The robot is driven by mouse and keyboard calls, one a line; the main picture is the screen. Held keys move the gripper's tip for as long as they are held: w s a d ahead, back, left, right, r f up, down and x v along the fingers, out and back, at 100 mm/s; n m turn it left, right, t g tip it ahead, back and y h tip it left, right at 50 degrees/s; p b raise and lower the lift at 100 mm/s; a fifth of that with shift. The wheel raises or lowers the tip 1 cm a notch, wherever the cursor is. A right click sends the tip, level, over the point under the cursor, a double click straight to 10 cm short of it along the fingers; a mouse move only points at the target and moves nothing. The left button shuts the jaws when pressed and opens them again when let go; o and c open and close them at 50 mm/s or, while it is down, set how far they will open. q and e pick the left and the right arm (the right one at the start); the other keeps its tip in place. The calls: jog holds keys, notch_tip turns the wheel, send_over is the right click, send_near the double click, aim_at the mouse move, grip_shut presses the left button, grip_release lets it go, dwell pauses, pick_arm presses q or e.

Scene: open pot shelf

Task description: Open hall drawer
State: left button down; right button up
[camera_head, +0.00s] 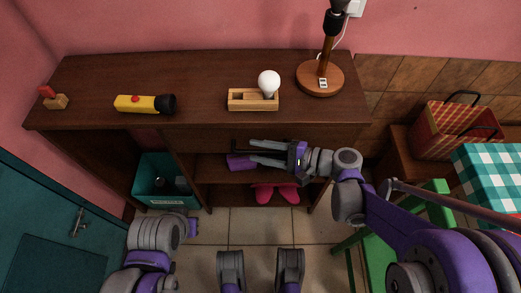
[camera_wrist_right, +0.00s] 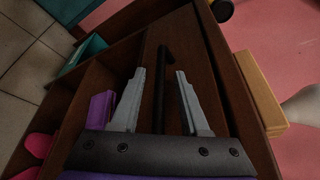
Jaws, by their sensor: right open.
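The hall drawer (camera_head: 208,141) is the dark brown front under the desktop and looks shut. It also shows in the right wrist view (camera_wrist_right: 183,35). Its black bar handle (camera_wrist_right: 160,95) runs between the fingers of my right gripper (camera_wrist_right: 160,72). In the head view my right gripper (camera_head: 251,151) reaches in from the right, fingers pointing left along the drawer front. It is open, one finger on each side of the handle, with gaps visible. Most of the handle is hidden by the gripper in the head view. My left arm shows at the lower left, its fingers not visible.
On the desktop (camera_head: 215,70) are a yellow flashlight (camera_head: 138,104), a wooden box (camera_head: 243,99) with a bulb (camera_head: 269,82), and a lamp (camera_head: 320,77). Below are a teal bin (camera_head: 150,201) and pink shoes (camera_head: 276,193). A green chair (camera_head: 370,250) stands right.

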grip_shut()
dwell(1.4)
